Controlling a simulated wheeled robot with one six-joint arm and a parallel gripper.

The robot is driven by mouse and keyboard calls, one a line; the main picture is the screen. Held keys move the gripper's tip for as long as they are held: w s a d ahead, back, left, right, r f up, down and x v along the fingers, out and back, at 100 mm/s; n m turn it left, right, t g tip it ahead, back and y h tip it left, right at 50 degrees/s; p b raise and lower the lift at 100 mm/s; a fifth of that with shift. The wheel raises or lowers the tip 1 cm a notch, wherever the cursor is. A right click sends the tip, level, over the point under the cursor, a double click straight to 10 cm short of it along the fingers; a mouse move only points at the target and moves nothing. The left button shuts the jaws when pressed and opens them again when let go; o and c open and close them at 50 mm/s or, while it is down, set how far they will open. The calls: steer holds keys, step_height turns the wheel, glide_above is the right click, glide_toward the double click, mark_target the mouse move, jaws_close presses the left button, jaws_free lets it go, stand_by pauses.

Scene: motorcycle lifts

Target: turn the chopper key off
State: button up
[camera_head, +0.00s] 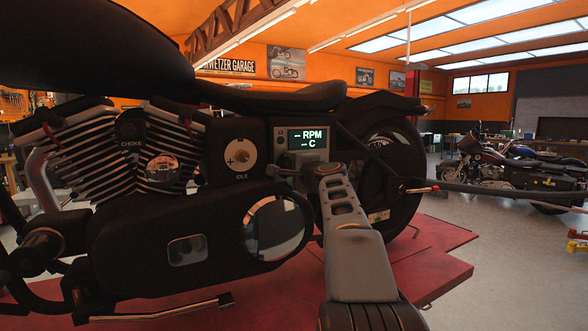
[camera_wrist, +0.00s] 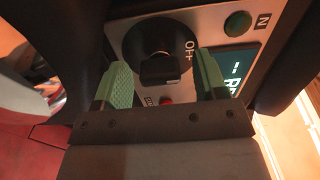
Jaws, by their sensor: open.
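The chopper (camera_head: 130,220) stands side-on in the head view, with a lit display (camera_head: 308,139) reading dashes for RPM and C. In the wrist view the black key (camera_wrist: 160,70) sits in a round black switch (camera_wrist: 150,42) on a metal panel, with OFF lettered to its right. My gripper (camera_wrist: 160,72) is open, its green fingers on either side of the key. I cannot tell whether either finger touches it. In the head view my gripper (camera_head: 296,172) is at the panel below the display, and the key is hidden there.
Beside the switch are a green light (camera_wrist: 237,24) marked N and a red light (camera_wrist: 166,101). An idle dial (camera_head: 240,155) is left of the display. The chopper is on a red lift (camera_head: 440,250). Another motorcycle (camera_head: 510,170) stands at the right, with open floor before it.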

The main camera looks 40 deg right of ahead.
steer(key=shift+s, duration=0.1)
steer(key=s+a+b, duration=0.2)
steer(key=s+b, duration=0.1)
steer(key=s, duration=1)
steer(key=shift+s, duration=0.25)
steer(key=s+a+f+n+g+y+p, duration=0.1)
steer(key=a+f+n+g+p, duration=0.2)
steer(key=f, duration=0.5)
steer(key=a+f+n+g+y, duration=0.1)
steer(key=a+f+n+g, duration=0.2)
steer(key=f, duration=0.6)
steer(key=s+a+f+n+g+p, duration=0.3)
steer(key=s+a+n+g+p, duration=0.1)
steer(key=a, duration=0.5)
steer(key=s+a+f+n+g+p, duration=0.3)
steer(key=s+a+n+p, duration=0.3)
steer(key=a+n+p, duration=0.2)
steer(key=shift+a+f+n+g+y, duration=0.3)
steer(key=shift+a+f+n+g, duration=0.1)
steer(key=shift+a+n+g, duration=0.35)
